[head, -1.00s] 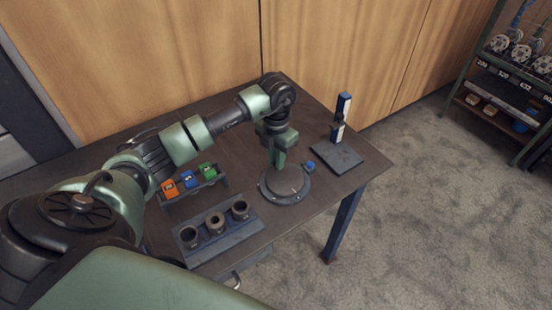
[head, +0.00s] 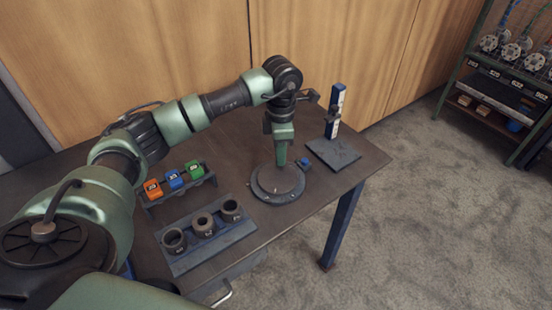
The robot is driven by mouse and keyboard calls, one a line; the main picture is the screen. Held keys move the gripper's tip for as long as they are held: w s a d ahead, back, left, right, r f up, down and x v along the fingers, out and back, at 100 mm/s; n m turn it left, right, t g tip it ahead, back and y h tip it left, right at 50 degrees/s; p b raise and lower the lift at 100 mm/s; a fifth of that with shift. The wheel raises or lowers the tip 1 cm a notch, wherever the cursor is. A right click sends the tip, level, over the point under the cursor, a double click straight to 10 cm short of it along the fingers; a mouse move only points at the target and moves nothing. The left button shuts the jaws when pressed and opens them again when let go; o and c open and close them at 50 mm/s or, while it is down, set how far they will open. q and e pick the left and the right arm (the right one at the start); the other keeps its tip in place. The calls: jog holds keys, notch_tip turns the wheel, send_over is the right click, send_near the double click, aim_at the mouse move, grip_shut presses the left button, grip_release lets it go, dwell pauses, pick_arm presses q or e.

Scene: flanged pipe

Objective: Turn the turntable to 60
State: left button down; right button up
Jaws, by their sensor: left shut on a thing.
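The turntable (head: 267,193) is a round grey disc with a rim, lying on the dark table right of its middle. A small blue piece (head: 303,162) sits at its far right edge. My left gripper (head: 282,162) points down over the far part of the disc, with its fingers together at the disc's surface. What it grips is hidden by the fingers. Any angle marks on the disc are too small to read. My right gripper is not in view.
A rack with orange, blue and green blocks (head: 173,179) stands left of the turntable. In front of it is a grey holder (head: 188,260) with three dark rings. A blue and white post on a flat plate (head: 345,153) stands at the right. A shelf (head: 500,85) stands far right.

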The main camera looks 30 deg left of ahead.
pick_arm(q)
jog(key=shift+w+d+m+b, duration=0.1)
jog(key=shift+d+m+b, duration=0.25)
jog(key=shift+m, duration=0.4)
jog(key=shift+w+d+m+b, duration=0.1)
jog(key=shift+d+m+b, duration=0.1)
jog(key=shift+m+b, duration=0.4)
jog(key=shift+r+m, duration=0.1)
jog(key=shift+m, duration=0.15)
jog(key=c, duration=1.4)
grip_release()
jog(key=shift+o, duration=0.2)
notch_tip(320, 180, up, 8)
jog(key=shift+b, duration=0.4)
